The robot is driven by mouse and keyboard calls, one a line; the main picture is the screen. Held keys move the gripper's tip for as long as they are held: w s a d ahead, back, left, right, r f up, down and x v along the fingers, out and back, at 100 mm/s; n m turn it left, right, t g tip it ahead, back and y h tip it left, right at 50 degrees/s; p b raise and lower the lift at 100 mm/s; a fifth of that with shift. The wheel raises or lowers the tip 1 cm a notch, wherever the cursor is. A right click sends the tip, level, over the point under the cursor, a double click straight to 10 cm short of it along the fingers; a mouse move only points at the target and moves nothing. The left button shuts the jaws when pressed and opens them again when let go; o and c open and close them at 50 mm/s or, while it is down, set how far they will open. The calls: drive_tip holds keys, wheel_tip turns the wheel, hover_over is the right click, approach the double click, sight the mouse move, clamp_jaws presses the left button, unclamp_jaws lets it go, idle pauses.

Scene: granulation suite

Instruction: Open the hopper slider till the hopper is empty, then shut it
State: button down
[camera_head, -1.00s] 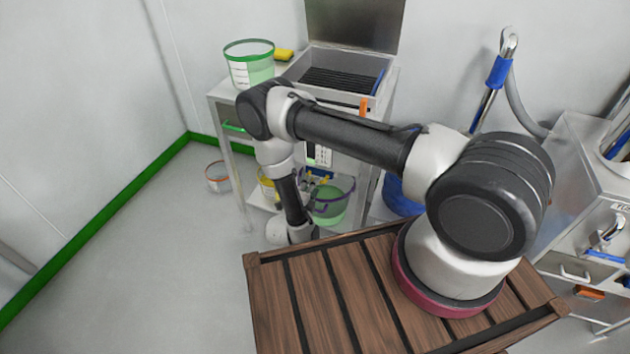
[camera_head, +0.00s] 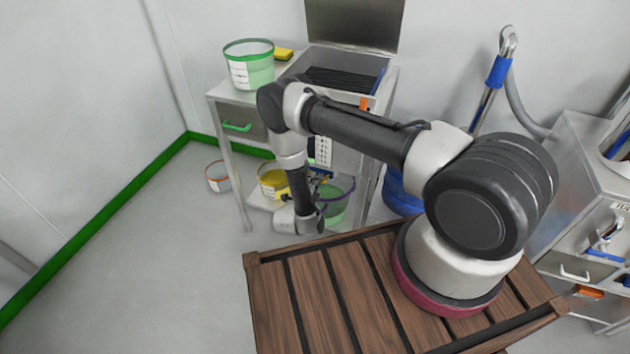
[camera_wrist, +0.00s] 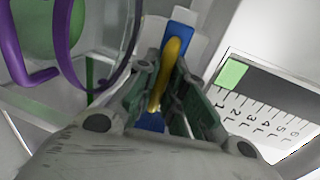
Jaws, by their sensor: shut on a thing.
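The hopper (camera_head: 378,98) is the grey metal box with a dark grate under a raised lid; the grate hides how much is inside. In the wrist view my gripper (camera_wrist: 168,78) is shut on a yellow handle (camera_wrist: 172,52) in front of a blue part (camera_wrist: 180,27), apparently the slider. A numbered scale (camera_wrist: 262,108) with a green patch lies to its right. A purple-rimmed clear bucket (camera_head: 336,210) with green stands below the hopper; its purple handle (camera_wrist: 13,60) shows in the wrist view. My forearm partly hides the slider area in the head view.
A yellow bucket (camera_head: 272,183) stands on the lower shelf and a small orange-rimmed bucket (camera_head: 218,177) on the floor. The floor at left is clear.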

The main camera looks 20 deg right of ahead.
drive_tip(key=f+v, duration=0.1)
drive_tip(key=v, duration=0.5)
drive_tip(key=shift+s, duration=0.2)
drive_tip(key=c, duration=1.5)
unclamp_jaws()
drive_tip(key=shift+a+f, duration=0.15)
drive_tip(key=shift+a, duration=0.1)
drive_tip(key=v, duration=1.2)
